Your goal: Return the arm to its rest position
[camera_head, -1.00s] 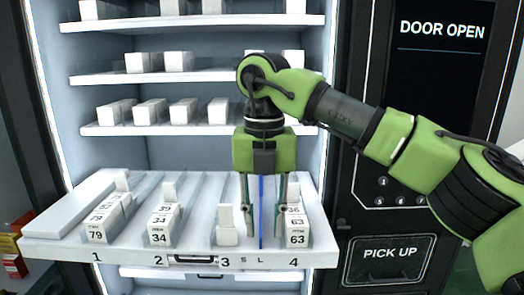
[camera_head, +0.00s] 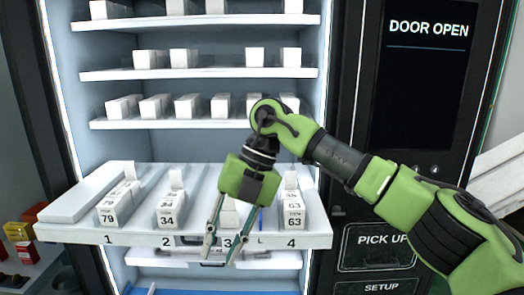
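My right arm, green and black, comes in from the right in the head view. Its gripper (camera_head: 226,240) points down and slightly left in front of the pulled-out shelf tray (camera_head: 75,234), near the lane marked 3. The two thin fingers are apart, with nothing seen held between them. A white box (camera_head: 230,217) in lane 3 is partly hidden behind the gripper. My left gripper is not in view.
The tray holds white boxes marked 79 (camera_head: 110,217), 34 (camera_head: 168,216) and 63 (camera_head: 293,218). Shelves with more white boxes are behind it. A black panel (camera_head: 425,95) reading DOOR OPEN stands right. Red and gold boxes (camera_head: 20,243) sit at lower left.

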